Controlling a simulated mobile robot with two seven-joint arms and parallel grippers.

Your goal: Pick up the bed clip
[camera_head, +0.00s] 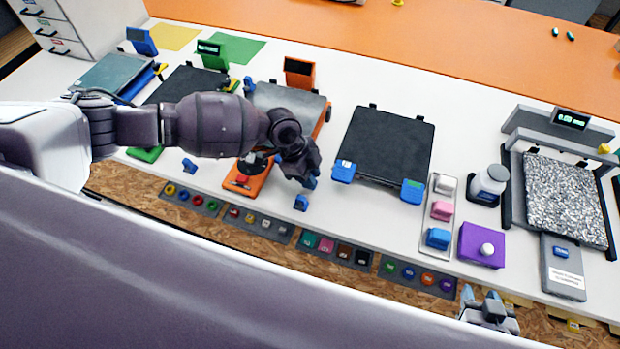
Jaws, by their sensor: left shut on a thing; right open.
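My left gripper (308,181) is over the white table, left of the dark print bed. It is shut on a small blue thing at its fingertips, apparently a bed clip, mostly hidden by the gripper. Another small blue clip (301,203) stands on the table just below it, near the front edge. Two blue clips sit on the front corners of the dark print bed (388,143), one at the left (343,171) and one at the right (412,191). My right gripper (487,306) is open and empty, low in front of the table.
A small blue piece (189,165) lies further left. The orange printer (245,180) is partly behind my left arm. Right of the bed stand a tray of coloured blocks (440,213), a white bottle (489,184), a purple box (482,246) and a grey printer (565,200).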

